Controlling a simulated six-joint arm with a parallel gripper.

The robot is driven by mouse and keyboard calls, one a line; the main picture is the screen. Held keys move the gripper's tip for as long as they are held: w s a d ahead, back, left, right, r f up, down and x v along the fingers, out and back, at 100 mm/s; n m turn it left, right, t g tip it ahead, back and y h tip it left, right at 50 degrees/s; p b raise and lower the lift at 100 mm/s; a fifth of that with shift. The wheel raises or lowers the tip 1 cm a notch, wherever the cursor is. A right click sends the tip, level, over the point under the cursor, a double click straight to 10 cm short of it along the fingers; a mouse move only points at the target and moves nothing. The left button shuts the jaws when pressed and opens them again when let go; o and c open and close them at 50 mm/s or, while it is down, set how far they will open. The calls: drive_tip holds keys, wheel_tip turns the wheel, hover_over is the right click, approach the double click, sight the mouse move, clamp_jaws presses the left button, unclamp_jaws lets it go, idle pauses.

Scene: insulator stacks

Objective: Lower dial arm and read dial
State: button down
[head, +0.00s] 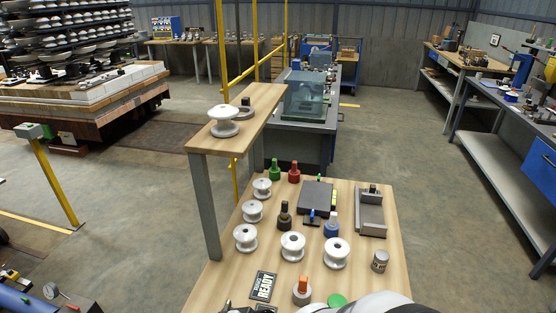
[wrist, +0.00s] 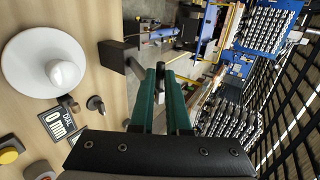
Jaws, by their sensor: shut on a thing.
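My gripper (wrist: 165,74) shows in the wrist view with two green fingers close together. It is shut on a thin dark piece at the fingertips, mostly hidden by the fingers. I cannot tell for certain whether this piece is the dial arm. A black label reading "DIAL 0 mm" (wrist: 61,122) lies on the wooden table in the wrist view. A white disc with a rounded knob (wrist: 44,64) stands beside the label, apart from my fingers. A small dark peg (wrist: 96,104) stands between the label and the gripper. In the head view the gripper is not clearly seen.
The wooden table (head: 218,287) holds several white insulators, including one (head: 293,246), a dark box (head: 315,197), a grey bracket (head: 371,222) and a READY sign (head: 263,286). A raised shelf (head: 262,101) carries another insulator (head: 224,121). A dark block (wrist: 112,56) stands near my fingers.

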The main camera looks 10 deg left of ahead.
drive_tip(key=d+f+y, duration=0.2)
drive_tip(key=f, duration=0.1)
drive_tip(key=d+f+y, duration=0.2)
drive_tip(key=f, duration=0.1)
drive_tip(key=d+f+y, duration=0.2)
drive_tip(key=f, duration=0.1)
drive_tip(key=shift+s+d+y, duration=0.1)
drive_tip(key=shift+s+y, duration=0.05)
drive_tip(key=shift+y, duration=0.25)
drive_tip(key=shift+d+f, duration=0.15)
drive_tip(key=shift+f, duration=1.45)
drive_tip(key=c, duration=0.9)
unclamp_jaws()
